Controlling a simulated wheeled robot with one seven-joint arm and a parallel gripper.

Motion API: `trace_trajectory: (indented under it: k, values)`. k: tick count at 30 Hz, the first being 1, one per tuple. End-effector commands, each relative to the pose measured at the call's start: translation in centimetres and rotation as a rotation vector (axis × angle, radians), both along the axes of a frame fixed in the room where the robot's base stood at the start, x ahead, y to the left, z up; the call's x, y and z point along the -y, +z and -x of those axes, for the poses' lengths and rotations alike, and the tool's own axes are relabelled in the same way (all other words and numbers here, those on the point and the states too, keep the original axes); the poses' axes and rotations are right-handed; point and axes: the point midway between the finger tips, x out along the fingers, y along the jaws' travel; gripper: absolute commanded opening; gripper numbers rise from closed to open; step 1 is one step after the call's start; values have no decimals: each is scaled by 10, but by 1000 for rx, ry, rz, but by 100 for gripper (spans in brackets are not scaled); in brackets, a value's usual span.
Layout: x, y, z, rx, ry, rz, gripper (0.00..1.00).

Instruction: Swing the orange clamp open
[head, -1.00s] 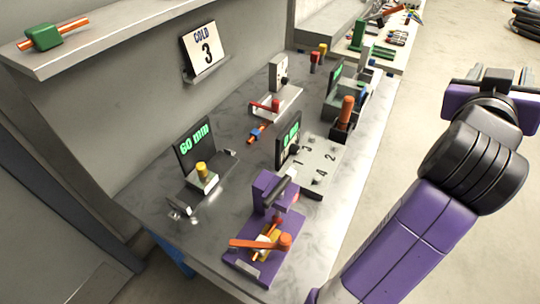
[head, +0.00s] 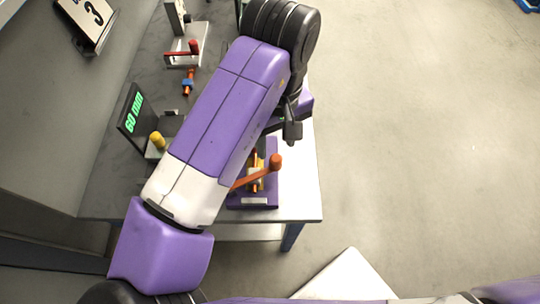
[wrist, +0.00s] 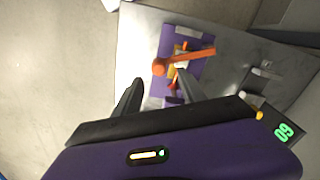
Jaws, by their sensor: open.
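The orange clamp (head: 258,174) sits on a purple base (head: 270,198) at the near corner of the bench. Its orange arm with a round knob lies across the base, partly hidden by my arm in the head view. In the wrist view the clamp (wrist: 193,56) lies beyond my fingers, its knob between the fingertip directions. My gripper (wrist: 159,77) is open and empty, pointing down toward the clamp. It looks apart from the clamp, though the right finger overlaps the base in the picture. In the head view one dark finger (head: 292,131) shows just above the clamp.
A "60 mm" display (head: 131,112) with a yellow-knobbed fixture (head: 157,143) stands left of the clamp. A red-handled fixture (head: 190,50) and a small orange-and-blue part (head: 188,83) lie farther back. The floor right of the bench is clear.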

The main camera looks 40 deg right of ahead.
Motion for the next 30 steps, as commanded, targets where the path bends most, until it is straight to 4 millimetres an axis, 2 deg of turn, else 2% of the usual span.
trace_trajectory:
  k: [9, 15, 26, 30]
  values:
    - [1, -46, 0, -1, 1, 3, 48]
    - [1, -67, 0, 1, 1, 3, 48]
    - [1, -74, -1, 3, -1, 4, 48]
    - [1, -74, -1, 3, -1, 4, 25]
